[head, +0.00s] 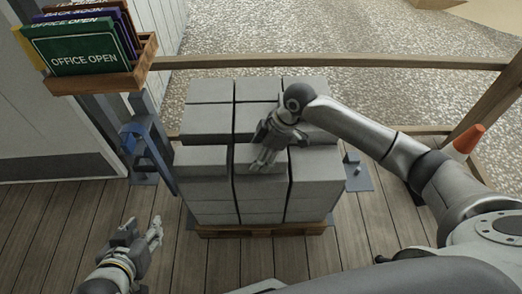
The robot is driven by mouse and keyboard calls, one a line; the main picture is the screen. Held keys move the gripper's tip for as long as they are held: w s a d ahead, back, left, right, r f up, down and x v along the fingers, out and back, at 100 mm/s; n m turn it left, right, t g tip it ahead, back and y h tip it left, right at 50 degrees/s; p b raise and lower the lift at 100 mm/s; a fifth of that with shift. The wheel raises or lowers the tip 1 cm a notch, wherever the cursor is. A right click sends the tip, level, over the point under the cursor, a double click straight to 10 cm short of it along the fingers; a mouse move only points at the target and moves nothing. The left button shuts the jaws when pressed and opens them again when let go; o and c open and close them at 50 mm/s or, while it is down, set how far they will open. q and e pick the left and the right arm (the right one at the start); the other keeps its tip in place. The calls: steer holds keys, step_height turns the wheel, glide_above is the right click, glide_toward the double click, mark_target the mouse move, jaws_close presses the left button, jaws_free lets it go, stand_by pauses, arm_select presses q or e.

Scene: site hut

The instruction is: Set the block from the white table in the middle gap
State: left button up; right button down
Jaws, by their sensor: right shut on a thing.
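Grey blocks are stacked in columns on a wooden pallet (262,230) in the middle of the head view. My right gripper (263,166) reaches in from the right and is shut on a grey block (243,157). This block is at the middle of the front row, between the front left block (203,160) and the front right block (318,164). The fingers hide part of its top. I cannot tell whether it rests fully on the block below. My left gripper (156,232) is low at the left, apart from the stack, with nothing seen in it. The white table is not clearly in view.
A wooden box of signs (101,76) stands on a post at the upper left, beside the stack. A wooden rail (400,62) runs behind. An orange cone (469,138) is at the right. Plank floor (60,225) is clear at the left.

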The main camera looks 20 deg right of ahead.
steer(key=shift+w, duration=0.1)
stand_by(0.3)
steer(key=shift+c, duration=2.4)
jaws_free()
steer(key=shift+o, duration=0.9)
steer(key=shift+f, duration=0.1)
steer(key=shift+f, duration=0.1)
steer(key=v, duration=1.2)
